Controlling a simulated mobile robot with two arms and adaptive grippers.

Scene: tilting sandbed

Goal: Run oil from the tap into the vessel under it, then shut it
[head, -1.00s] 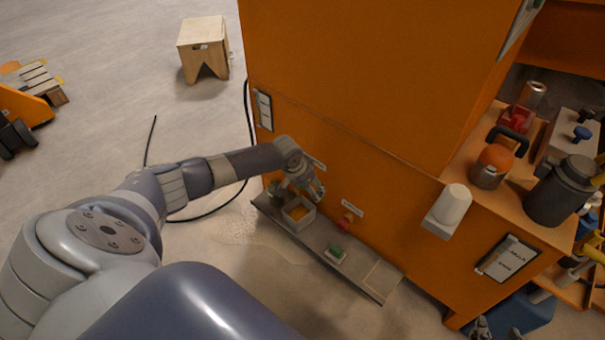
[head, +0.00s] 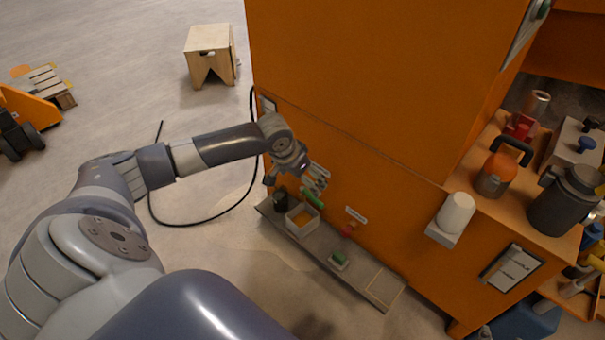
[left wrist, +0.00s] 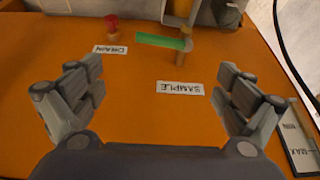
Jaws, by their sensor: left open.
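The sample tap has a green lever (head: 313,198) on the orange cabinet's front. In the left wrist view the lever (left wrist: 164,41) points left from the tap body, above an upside-down SAMPLE label (left wrist: 180,88). A pale square vessel (head: 291,228) with amber oil in it stands on the grey ledge below the tap. I cannot make out an oil stream. My left gripper (head: 288,172) is open and empty, above and to the left of the lever in the head view. In the left wrist view its fingers (left wrist: 165,98) are spread wide, apart from the lever. My right gripper is not seen.
A red drain tap (head: 348,230) sits right of the green lever, with a green-topped block (head: 339,260) on the ledge (head: 365,283) below. A white cylinder on a bracket (head: 457,213) juts out at right.

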